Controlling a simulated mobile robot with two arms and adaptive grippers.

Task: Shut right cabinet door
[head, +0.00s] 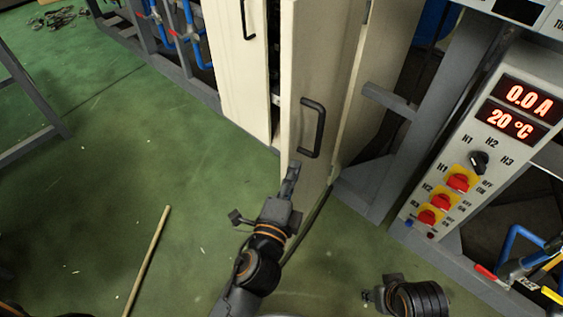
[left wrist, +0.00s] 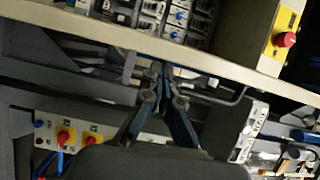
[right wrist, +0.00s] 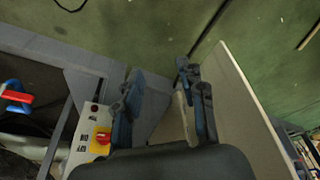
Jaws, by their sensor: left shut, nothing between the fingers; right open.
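The right cabinet door (head: 335,75) is a cream panel with a black bar handle (head: 313,128). It stands ajar, with a dark gap between it and the left door (head: 238,70). My left gripper (head: 292,170) is shut and empty, close to the lower end of the handle; I cannot tell if it touches the door. In the left wrist view its closed fingertips (left wrist: 160,73) are near the door's edge (left wrist: 130,40), and the dark handle (left wrist: 235,98) is to their right. My right gripper (right wrist: 162,78) is open and empty, low over the floor at the front right.
Breakers (left wrist: 175,20) show inside the cabinet beyond the door edge. A grey control panel (head: 478,150) with red switches and a lit display stands on the right. A long wooden stick (head: 148,255) is at the left over the green floor, which is mostly clear there.

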